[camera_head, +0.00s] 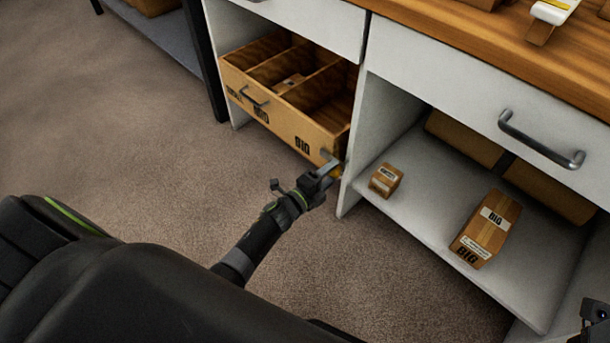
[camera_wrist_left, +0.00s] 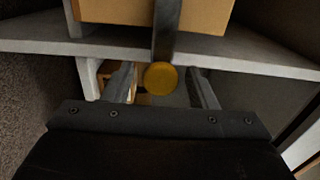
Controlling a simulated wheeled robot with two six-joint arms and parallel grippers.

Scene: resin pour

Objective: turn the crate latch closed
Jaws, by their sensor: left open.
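The wooden crate (camera_head: 290,120) sits in the left cabinet bay, its front with a dark handle facing the open floor. Its latch is a dark grey strip (camera_wrist_left: 165,35) ending in a round yellow knob (camera_wrist_left: 160,79). In the head view the knob (camera_head: 337,174) shows at the crate's lower right corner, partly hidden by my gripper. My left gripper (camera_head: 325,172) is open there. In the left wrist view its fingers (camera_wrist_left: 160,88) stand on both sides of the knob, with gaps visible. A dark part at the head view's lower right edge may be my right gripper; its jaws are not discernible.
A white cabinet divider (camera_head: 358,157) stands just right of the latch. The right bay's shelf holds a small box (camera_head: 385,180) and a longer box (camera_head: 486,228). A drawer with a grey handle (camera_head: 541,141) is above it. The carpet (camera_head: 130,140) at left is clear.

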